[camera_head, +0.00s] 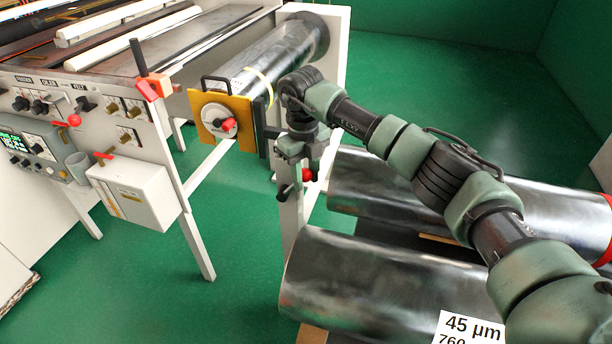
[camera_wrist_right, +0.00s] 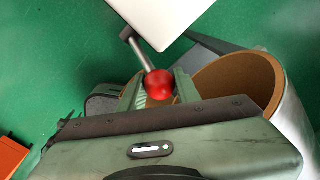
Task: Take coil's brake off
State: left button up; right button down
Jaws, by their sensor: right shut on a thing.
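The coil (camera_head: 283,55) is a shiny foil roll mounted on the machine, with a yellow band and a yellow end plate (camera_head: 240,108). A brake lever with a red ball knob (camera_head: 307,174) sits on the white post below the coil's end. My right gripper (camera_head: 301,165) points down at this lever, its fingers partly hidden by the wrist. In the right wrist view, the red knob (camera_wrist_right: 159,86) sits between the two fingers, with its grey rod (camera_wrist_right: 138,54) running up and left. The gripper is shut on the knob. My left gripper is not in view.
Two spare foil rolls lie at the lower right; the nearer roll (camera_head: 390,285) has a white label (camera_head: 470,330). A cardboard core (camera_wrist_right: 238,77) shows close beside the fingers. A control panel (camera_head: 40,150) and white box (camera_head: 135,190) stand left. Green floor (camera_head: 440,80) is clear behind.

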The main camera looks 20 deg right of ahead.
jog(key=shift+w+a+r+h, duration=0.2)
jog(key=shift+a+r+h, duration=0.15)
jog(key=shift+a+h, duration=0.05)
jog(key=shift+w+a+g+h, duration=0.25)
jog(key=shift+a+g+h, duration=0.15)
jog(key=shift+g, duration=0.1)
jog(key=shift+w+a+r+h, duration=0.2)
jog(key=shift+r+h, duration=0.1)
